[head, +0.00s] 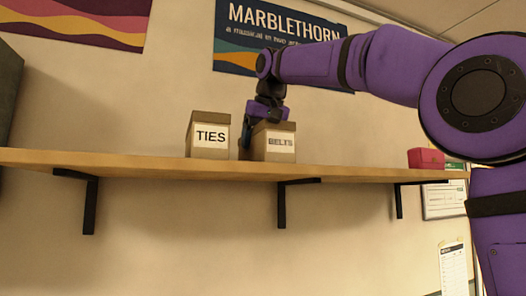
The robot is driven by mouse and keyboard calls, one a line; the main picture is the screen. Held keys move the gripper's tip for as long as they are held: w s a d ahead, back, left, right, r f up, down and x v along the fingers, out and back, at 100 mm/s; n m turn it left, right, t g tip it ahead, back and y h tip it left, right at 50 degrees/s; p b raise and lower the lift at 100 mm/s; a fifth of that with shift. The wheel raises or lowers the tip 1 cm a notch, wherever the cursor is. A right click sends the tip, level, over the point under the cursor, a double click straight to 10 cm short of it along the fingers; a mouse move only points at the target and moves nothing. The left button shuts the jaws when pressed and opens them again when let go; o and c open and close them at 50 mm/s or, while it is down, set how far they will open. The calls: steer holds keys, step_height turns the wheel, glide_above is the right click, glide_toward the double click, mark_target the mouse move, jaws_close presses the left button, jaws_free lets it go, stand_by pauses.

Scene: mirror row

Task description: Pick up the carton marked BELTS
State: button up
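The carton marked BELTS (281,142) is a small tan lidded box with a white label. It stands upright on the wooden shelf (360,168). My gripper (252,140) points down from above and sits at the left side and top of this carton. One dark finger shows between the BELTS carton and the carton marked TIES (209,137). The other finger is hidden, so I cannot tell whether the gripper is open or shut on the carton. The TIES carton is a similar tan box with a white label, standing just left of the finger.
Black brackets (283,203) hold the shelf from below. Posters (235,50) hang on the wall behind. A dark object (8,90) stands at the far left. Shelf room is clear right of the BELTS carton.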

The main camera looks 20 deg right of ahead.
stand_by(0.3)
steer(key=shift+w+r, duration=0.1)
steer(key=shift+r, duration=4.8)
steer(key=shift+r, duration=0.1)
